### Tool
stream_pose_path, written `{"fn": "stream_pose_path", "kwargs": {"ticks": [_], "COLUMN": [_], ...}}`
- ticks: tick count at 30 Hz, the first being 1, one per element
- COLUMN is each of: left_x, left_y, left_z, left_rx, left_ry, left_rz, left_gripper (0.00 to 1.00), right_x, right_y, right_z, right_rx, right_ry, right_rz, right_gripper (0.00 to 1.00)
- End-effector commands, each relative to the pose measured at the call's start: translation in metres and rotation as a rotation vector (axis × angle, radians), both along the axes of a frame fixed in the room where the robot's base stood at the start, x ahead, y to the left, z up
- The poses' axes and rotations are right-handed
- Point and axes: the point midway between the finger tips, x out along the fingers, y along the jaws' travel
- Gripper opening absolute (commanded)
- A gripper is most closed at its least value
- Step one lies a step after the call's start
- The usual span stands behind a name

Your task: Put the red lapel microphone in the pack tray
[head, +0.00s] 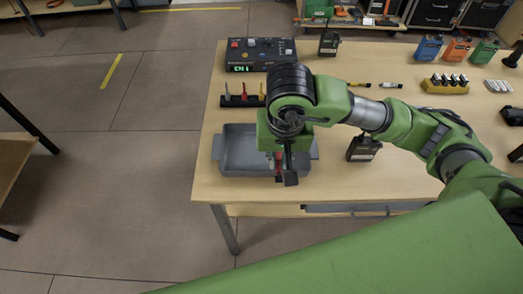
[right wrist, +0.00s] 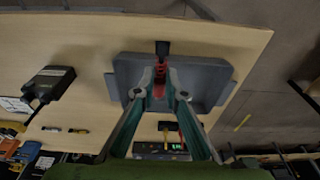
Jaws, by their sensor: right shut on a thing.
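My right gripper (head: 284,176) is over the grey tray (head: 232,164) at the table's front left corner. It is shut on a small red microphone (head: 278,160) with a black end. In the right wrist view the red microphone (right wrist: 160,74) sits between the fingertips (right wrist: 160,88), with the tray (right wrist: 205,78) behind it. I cannot tell whether the microphone touches the tray floor. The arm hides part of the tray in the head view. My left gripper is not in view.
A black rack (head: 240,101) with small coloured items, one red, stands behind the tray. A control box (head: 258,54) with a green display is farther back. A black pack (head: 363,149) stands right of the tray.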

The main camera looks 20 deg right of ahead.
Motion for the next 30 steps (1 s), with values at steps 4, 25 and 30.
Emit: {"fn": "stream_pose_path", "kwargs": {"ticks": [4,25,30], "left_x": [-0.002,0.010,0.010], "left_y": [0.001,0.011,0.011], "left_z": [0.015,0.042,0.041], "left_rx": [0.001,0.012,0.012], "left_ry": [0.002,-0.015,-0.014], "left_rz": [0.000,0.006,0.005], "left_gripper": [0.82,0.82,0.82], "right_x": [0.034,0.079,0.080], "right_y": [0.003,0.007,0.007], "right_z": [-0.013,-0.098,-0.103], "right_rx": [-0.002,0.001,0.000], "right_ry": [0.004,0.003,-0.002], "right_rz": [-0.002,0.002,0.004], "right_gripper": [0.00,0.00,0.00]}}
